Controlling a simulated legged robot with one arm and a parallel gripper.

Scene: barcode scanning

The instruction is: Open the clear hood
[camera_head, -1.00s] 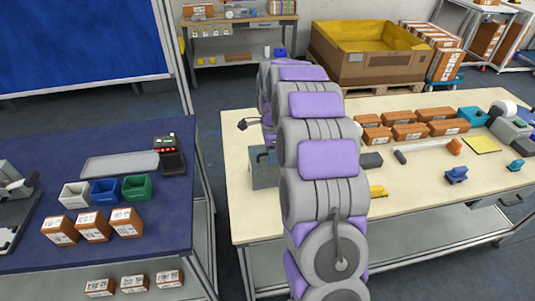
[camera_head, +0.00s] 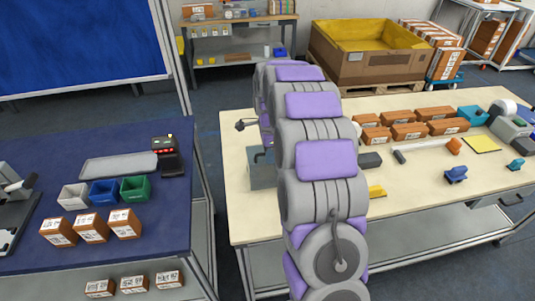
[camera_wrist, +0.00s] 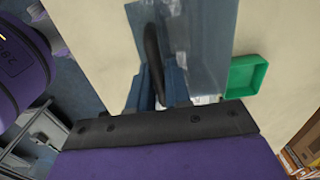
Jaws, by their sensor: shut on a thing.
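In the wrist view, my gripper (camera_wrist: 160,86) is shut on a dark curved handle (camera_wrist: 152,50). The clear hood (camera_wrist: 208,50) shows as a bluish see-through panel beside the handle, with the pale table visible around it. In the head view, a grey-blue box-like part of the hood station (camera_head: 262,171) stands at the left end of the pale table, partly behind my arm. My arm hides much of the station there, and I cannot tell the hood's angle.
A green tray (camera_wrist: 246,75) lies right of the hood in the wrist view. The pale table (camera_head: 410,185) carries several brown boxes and tools to the right. A blue table (camera_head: 155,225) with bins and boxes stands left, across a narrow floor gap.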

